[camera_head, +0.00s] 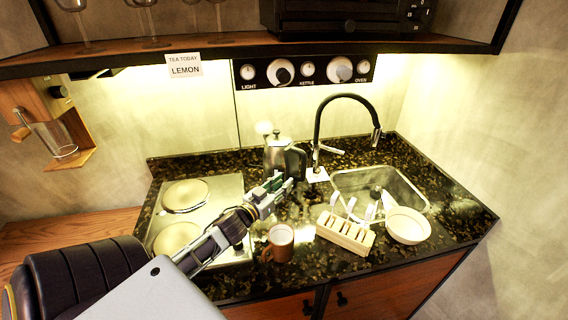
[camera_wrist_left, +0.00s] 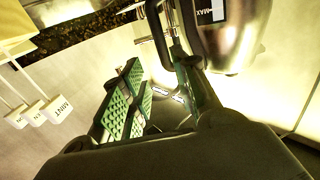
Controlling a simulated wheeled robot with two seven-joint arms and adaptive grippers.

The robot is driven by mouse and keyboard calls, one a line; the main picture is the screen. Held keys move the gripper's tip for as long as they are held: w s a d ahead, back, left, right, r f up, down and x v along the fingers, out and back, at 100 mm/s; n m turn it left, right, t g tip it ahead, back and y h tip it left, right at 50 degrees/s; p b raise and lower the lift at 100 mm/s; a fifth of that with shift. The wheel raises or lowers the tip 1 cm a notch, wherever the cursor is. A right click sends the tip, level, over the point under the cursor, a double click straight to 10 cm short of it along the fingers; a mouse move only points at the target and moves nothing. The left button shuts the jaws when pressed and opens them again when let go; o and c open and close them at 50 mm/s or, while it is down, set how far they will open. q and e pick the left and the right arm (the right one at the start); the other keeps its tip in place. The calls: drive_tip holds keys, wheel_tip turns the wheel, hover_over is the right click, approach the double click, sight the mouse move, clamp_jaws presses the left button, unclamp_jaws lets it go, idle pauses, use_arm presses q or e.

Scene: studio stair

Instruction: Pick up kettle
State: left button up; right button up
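The silver kettle (camera_head: 277,156) stands upright on the dark counter, left of the tap, with its dark handle toward the right. My left gripper (camera_head: 279,187) is just in front of the kettle and partly overlaps its lower part in the head view. In the left wrist view, the left gripper (camera_wrist_left: 152,50) has its green-padded fingers spread apart. The kettle's shiny body (camera_wrist_left: 232,38), with a MAX mark, shows beyond the right finger. I cannot tell whether that finger touches the kettle. My right gripper is not in view.
A brown mug (camera_head: 279,246) stands below the gripper. The stove plate (camera_head: 223,192) lies left, the tap (camera_head: 318,125) and sink (camera_head: 418,182) right. A tagged wooden rack (camera_head: 345,234) and white bowl (camera_head: 408,226) stand at front right. A shelf (camera_head: 220,53) overhangs the counter.

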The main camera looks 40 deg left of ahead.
sight(304, 164)
use_arm(q)
drive_tip(key=shift+w+p, duration=0.4)
drive_tip(key=shift+w, duration=3.9)
drive_tip(key=shift+w, duration=0.15)
drive_tip(key=shift+w+a+p, duration=0.1)
drive_tip(key=shift+w+p, duration=0.5)
drive_tip(key=shift+w, duration=1.85)
